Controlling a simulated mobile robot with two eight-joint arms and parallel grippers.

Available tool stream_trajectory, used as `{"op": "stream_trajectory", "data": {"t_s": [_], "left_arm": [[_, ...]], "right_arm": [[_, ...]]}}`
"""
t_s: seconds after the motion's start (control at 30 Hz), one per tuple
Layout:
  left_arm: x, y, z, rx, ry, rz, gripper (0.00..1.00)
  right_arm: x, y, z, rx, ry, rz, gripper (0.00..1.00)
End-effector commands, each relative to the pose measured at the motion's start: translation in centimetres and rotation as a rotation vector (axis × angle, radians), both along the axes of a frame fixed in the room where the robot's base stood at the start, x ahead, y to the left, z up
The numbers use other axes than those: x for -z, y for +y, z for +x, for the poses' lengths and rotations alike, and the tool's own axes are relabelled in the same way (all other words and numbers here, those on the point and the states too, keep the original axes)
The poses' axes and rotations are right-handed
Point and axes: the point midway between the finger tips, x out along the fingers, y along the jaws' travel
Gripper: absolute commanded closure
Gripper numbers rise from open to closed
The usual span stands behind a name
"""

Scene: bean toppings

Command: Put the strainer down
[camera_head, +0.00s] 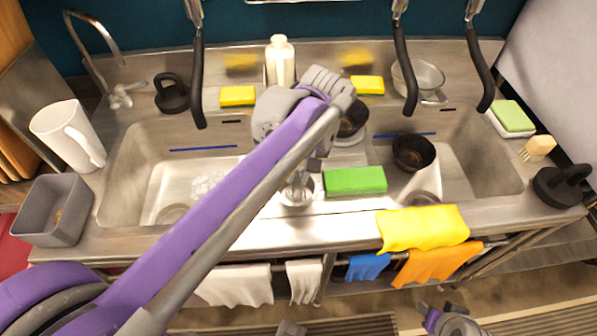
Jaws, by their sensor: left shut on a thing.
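My left arm reaches from the lower left across the sink. Its gripper (306,172) points down over the middle divider and is shut. A small shiny metal piece, apparently the strainer (297,194), shows right below the fingers. My arm hides much of it, and I cannot tell whether it touches the divider. My right gripper (450,322) is low at the bottom edge, in front of the counter and away from the strainer; its fingers are not clear.
A green sponge (355,180) lies right of the strainer. A dark bowl (413,152) is in the right basin. A yellow cloth (422,228) lies over the front edge. A white pitcher (66,135) and grey bin (54,211) stand left. The left basin (135,165) looks mostly clear.

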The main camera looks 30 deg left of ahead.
Motion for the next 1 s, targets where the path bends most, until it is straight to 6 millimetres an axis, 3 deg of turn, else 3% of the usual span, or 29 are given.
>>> {"op": "stream_trajectory", "data": {"t_s": [0.17,0.2,0.33,0.73,1.0], "left_arm": [[0.4,0.0,0.0,0.0,0.0,0.0,1.0],[0.3,0.0,0.0,0.0,0.0,0.0,0.69],[0.3,0.0,0.0,0.0,0.0,0.0,0.46],[-0.6,-0.1,0.1,0.0,0.0,0.0,0.46],[-5.8,-1.0,0.6,0.001,0.0,0.0,0.46]], "right_arm": [[0.2,0.0,0.0,0.0,0.001,0.0,0.5],[0.2,0.0,0.0,0.0,0.001,0.0,0.5],[0.2,0.0,0.0,0.0,0.001,0.0,0.5],[-0.1,0.0,0.0,0.0,0.0,0.0,0.5],[-0.7,0.0,0.1,0.0,-0.003,0.0,0.5]]}}
